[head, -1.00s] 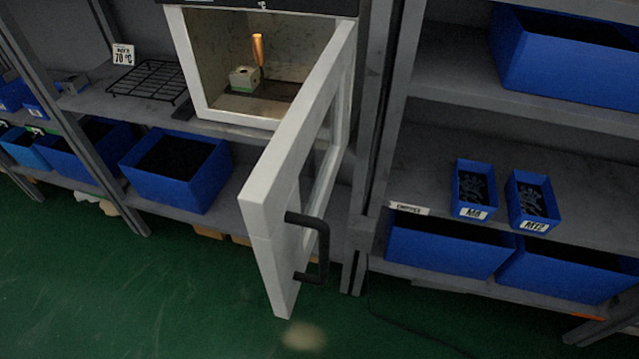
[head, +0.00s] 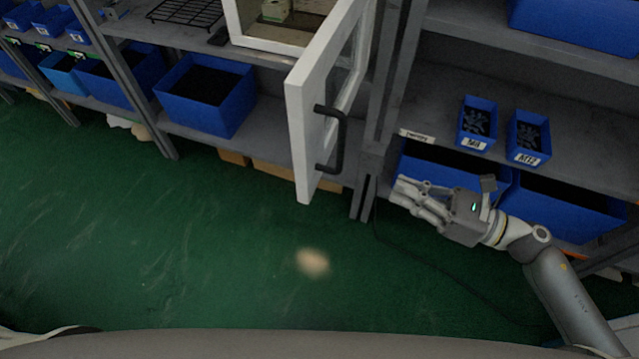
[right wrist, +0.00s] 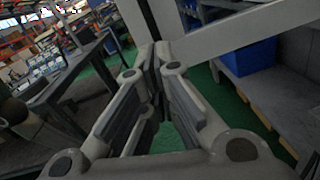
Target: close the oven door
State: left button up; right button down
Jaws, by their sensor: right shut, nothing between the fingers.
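The white oven door (head: 302,125) stands wide open in the head view, swung out toward me from the oven (head: 268,43). Its black handle (head: 341,140) is on the outer face near the free edge. My right gripper (head: 400,189) is to the right of the door, apart from the handle, with its fingers pointing left. It is shut and empty. In the right wrist view the shut fingers (right wrist: 156,58) lie in front of a pale frame bar, likely the door (right wrist: 235,35). My left gripper is not in view.
A wire rack (head: 187,12) is on the shelf at left. Blue bins (head: 212,105) fill the lower shelves. Small M8 (head: 478,122) and M12 (head: 529,137) bins stand at right. The green floor (head: 200,240) ahead is clear.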

aim_at(309, 171)
jog(key=a+n+p, duration=0.1)
jog(key=a+p, duration=0.1)
jog(key=a, duration=0.2)
jog(key=w+a+r+n+g+p, duration=0.1)
jog(key=a+p, duration=0.1)
jog(key=a, duration=0.3)
jog(key=a+r+n+g+p, duration=0.1)
jog(key=a+p, duration=0.1)
jog(key=a, duration=0.2)
jog(key=shift+w+a, duration=0.25)
jog(key=shift+a, duration=0.05)
jog(key=shift+w+a+f, duration=0.1)
jog(key=shift+w+a, duration=0.1)
jog(key=shift+a, duration=0.4)
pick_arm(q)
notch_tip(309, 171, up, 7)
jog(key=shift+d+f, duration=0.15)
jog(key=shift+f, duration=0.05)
